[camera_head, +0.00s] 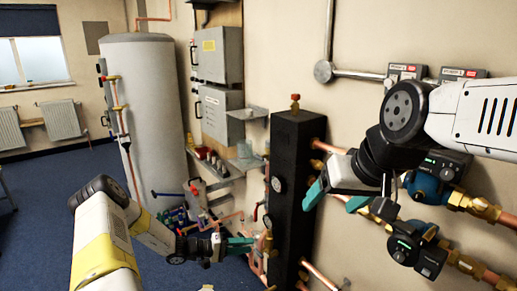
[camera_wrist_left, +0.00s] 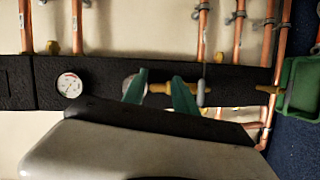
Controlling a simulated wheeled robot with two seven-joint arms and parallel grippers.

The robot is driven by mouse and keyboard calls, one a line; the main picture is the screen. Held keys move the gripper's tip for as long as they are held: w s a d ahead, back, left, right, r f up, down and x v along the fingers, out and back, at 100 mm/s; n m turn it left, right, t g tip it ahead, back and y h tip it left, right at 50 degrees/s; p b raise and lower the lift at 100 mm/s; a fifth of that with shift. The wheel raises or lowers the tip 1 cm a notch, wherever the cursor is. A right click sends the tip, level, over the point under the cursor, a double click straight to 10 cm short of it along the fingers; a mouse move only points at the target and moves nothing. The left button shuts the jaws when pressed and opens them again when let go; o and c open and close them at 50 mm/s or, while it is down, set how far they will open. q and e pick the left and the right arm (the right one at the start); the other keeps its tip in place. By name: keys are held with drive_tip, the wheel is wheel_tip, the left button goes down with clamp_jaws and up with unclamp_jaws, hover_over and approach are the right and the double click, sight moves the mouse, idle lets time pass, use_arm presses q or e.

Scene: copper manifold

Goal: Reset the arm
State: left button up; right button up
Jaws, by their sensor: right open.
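My left gripper (camera_head: 240,246) is low in the head view, just left of the lower part of the tall black manifold (camera_head: 288,215). In the left wrist view its two teal fingers (camera_wrist_left: 160,92) are apart, in front of the black manifold (camera_wrist_left: 225,77). A brass fitting (camera_wrist_left: 157,88) shows between the fingers, with no visible grip on it. My right gripper (camera_head: 335,199) is open and empty, its teal fingers spread in front of the manifold's right side. I cannot tell whether it touches the manifold.
Two pumps (camera_head: 428,187) (camera_head: 416,247) on copper pipes are close below my right arm. A round gauge (camera_head: 276,184) is on the manifold. A white tank (camera_head: 148,110) and a shelf with small items (camera_head: 205,158) stand behind. A green tray (camera_wrist_left: 300,87) shows at right in the wrist view.

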use_arm(q)
drive_tip(key=s+a+r+m+g+y, duration=0.15)
drive_tip(key=s+r+y, duration=0.35)
drive_tip(key=r, duration=0.7)
drive_tip(key=s+r+m+g+y, duration=0.3)
drive_tip(key=s+r, duration=0.3)
drive_tip(key=r, duration=0.7)
drive_tip(key=s+a+r+n+t+y, duration=0.1)
drive_tip(key=s+a+r+t+y, duration=0.1)
drive_tip(key=s+r, duration=0.5)
drive_tip(key=s+a+r+n+t+y, duration=0.1)
drive_tip(key=s+a+r+t+y, duration=0.2)
drive_tip(key=s+r, duration=0.5)
drive_tip(key=s+a+t, duration=0.1)
drive_tip(key=s+a, duration=0.1)
drive_tip(key=s, duration=0.1)
drive_tip(key=shift+a, duration=0.2)
